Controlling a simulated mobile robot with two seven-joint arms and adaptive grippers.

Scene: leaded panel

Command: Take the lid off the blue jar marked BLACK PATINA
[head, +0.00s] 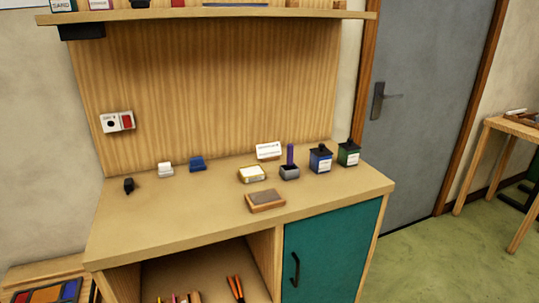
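A blue jar (320,162) stands upright near the right end of the wooden workbench top. It has a pale label on its front, too small to read. A dark lid with a small knob (321,149) sits on top of it. A green jar (348,156) of like shape, also with a dark lid, stands just to its right. Neither of my grippers is in view.
Left of the blue jar are a grey holder (289,173) with a purple upright piece, a white card (269,150), a yellowish box (251,174) and a brown block (265,201). The front left of the workbench top (165,220) is clear. A shelf (200,14) overhangs the back.

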